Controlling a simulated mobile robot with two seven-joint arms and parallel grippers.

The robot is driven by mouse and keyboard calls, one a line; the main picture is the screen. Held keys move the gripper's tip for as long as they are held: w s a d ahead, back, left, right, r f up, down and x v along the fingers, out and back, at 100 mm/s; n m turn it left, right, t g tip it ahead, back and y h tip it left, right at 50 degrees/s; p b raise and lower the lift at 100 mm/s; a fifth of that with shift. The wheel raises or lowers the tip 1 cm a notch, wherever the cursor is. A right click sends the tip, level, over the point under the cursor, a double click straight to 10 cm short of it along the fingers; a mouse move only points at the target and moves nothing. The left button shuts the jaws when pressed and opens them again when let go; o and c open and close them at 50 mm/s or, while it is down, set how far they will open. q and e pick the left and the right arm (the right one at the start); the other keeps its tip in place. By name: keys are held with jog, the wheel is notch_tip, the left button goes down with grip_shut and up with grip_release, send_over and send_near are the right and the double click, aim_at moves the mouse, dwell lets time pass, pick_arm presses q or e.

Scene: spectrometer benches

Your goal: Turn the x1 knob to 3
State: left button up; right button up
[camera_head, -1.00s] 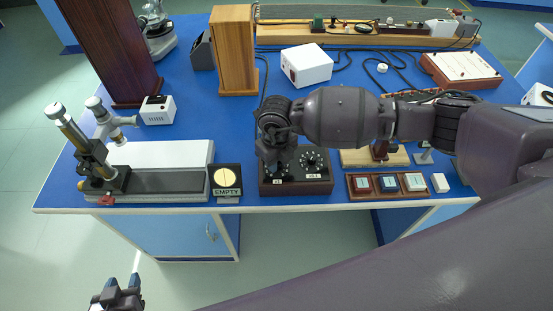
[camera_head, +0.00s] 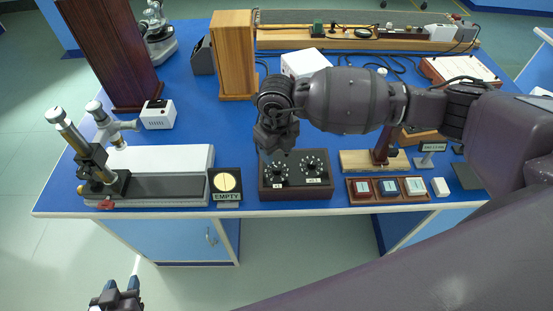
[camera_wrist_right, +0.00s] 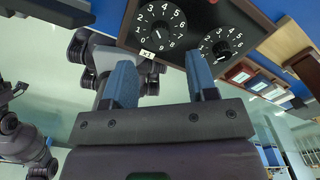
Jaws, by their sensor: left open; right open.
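The dark control box (camera_head: 296,190) sits near the front edge of the blue bench and carries two round numbered dials. The x1 knob (camera_head: 275,173) is the left one; it also shows in the right wrist view (camera_wrist_right: 160,26), above its white x1 label. Its pointer appears to point down towards 9, though this is small to read. The second knob (camera_head: 313,164) is to its right. My right gripper (camera_head: 275,148) is open and empty, above and apart from the x1 knob; its blue fingers are spread in the wrist view. My left gripper (camera_head: 121,287) is open and empty, low in front of the bench.
An EMPTY sign (camera_head: 226,184) stands left of the box. A tray of small blocks (camera_head: 388,197) and a wooden stand (camera_head: 360,161) are to its right. A microscope-like instrument (camera_head: 90,155) on a grey base is at the left. A wooden cabinet (camera_head: 234,55) stands behind.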

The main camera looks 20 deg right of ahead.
aim_at(277, 167)
notch_tip(277, 167, up, 5)
jog(key=shift+f, duration=0.2)
dwell(0.5)
